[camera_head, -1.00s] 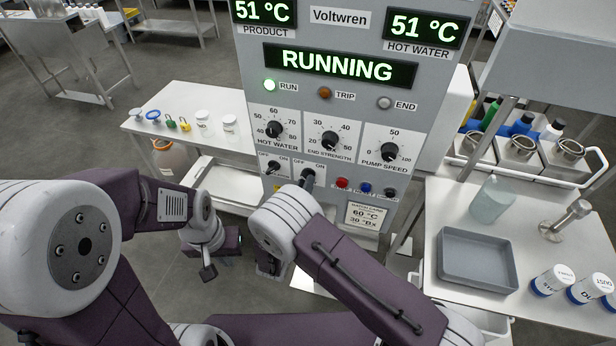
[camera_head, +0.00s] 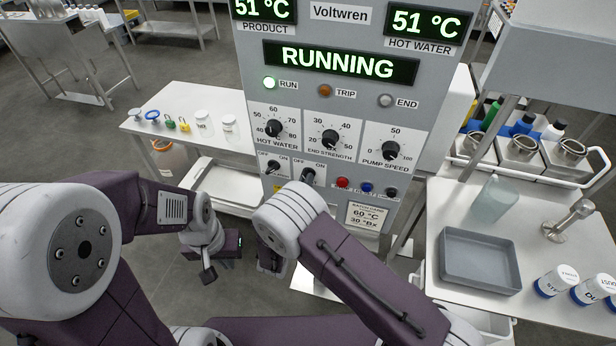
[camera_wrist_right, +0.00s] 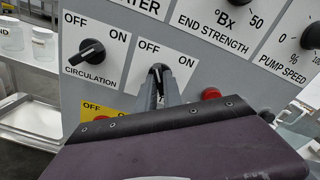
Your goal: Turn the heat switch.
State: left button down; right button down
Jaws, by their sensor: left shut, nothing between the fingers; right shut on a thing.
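The heat switch (camera_wrist_right: 155,76) is taken to be the black rotary knob right of the circulation switch, with OFF and ON above it. Its name label is hidden behind my gripper. It also shows in the head view (camera_head: 308,175), low on the grey panel. My right gripper (camera_wrist_right: 165,88) is shut on this knob, with one finger on each side. The knob's exact angle is hard to tell behind the fingers. My left gripper (camera_head: 208,273) is shut and empty, low and left of the panel, apart from it.
The circulation switch (camera_wrist_right: 91,52) is close on the left, its pointer tilted toward ON. A red button (camera_wrist_right: 211,94) is close on the right. Side tables (camera_head: 475,215) stand left and right.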

jog(key=shift+m+b, duration=0.6)
jog(key=shift+m, duration=0.4)
jog(key=shift+m+b, duration=0.7)
jog(key=shift+m, duration=0.3)
jog(key=shift+f, duration=0.1)
